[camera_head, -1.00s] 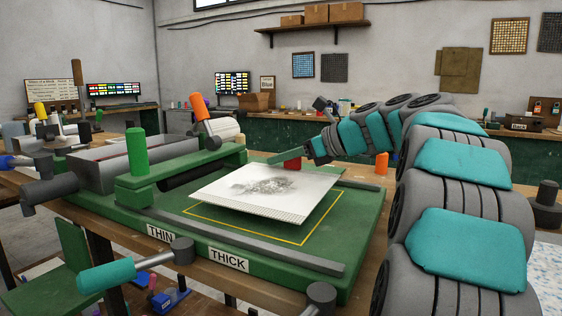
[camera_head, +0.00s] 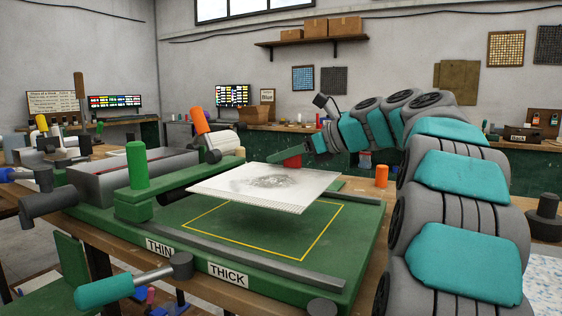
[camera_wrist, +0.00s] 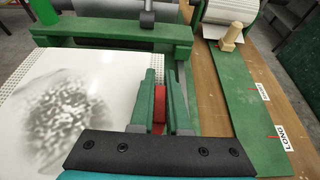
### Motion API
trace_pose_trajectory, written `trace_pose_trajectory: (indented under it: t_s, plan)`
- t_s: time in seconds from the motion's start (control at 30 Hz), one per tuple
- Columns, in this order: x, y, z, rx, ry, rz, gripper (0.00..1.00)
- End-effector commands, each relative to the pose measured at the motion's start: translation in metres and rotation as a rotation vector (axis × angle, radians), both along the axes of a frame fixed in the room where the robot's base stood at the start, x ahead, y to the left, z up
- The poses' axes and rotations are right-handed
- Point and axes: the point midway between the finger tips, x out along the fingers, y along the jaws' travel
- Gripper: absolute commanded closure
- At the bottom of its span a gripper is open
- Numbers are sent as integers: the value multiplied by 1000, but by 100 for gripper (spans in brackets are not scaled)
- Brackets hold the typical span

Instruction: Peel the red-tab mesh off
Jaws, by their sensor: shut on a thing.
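A white sheet with a grey blotchy patch (camera_head: 300,198) hangs clear above the green press bed (camera_head: 250,232), over its yellow outline. It lies nearly flat, with a dotted mesh edge along its near side. In the wrist view the sheet (camera_wrist: 25,100) fills the left, with mesh strips along its edges. My gripper (camera_head: 290,158) is at the sheet's far edge. Its green fingers (camera_wrist: 158,98) are shut on the red tab (camera_wrist: 159,108), which shows between them. The sheet's underside is hidden.
A green bridge with an upright green handle (camera_head: 137,165) and a roller stands left of the sheet. A teal-handled lever (camera_head: 105,291) sticks out in front. In the wrist view a white roll (camera_wrist: 230,12) and a wooden peg (camera_wrist: 231,36) stand at upper right.

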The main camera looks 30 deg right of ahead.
Motion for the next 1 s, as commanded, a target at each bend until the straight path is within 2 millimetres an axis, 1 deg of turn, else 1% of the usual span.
trace_pose_trajectory:
  t_s: [0.5, 1.0]
  plan:
    - [0, 1, 18, -2, 0, 1, 100]
    - [0, 1, 19, -1, 0, 0, 100]
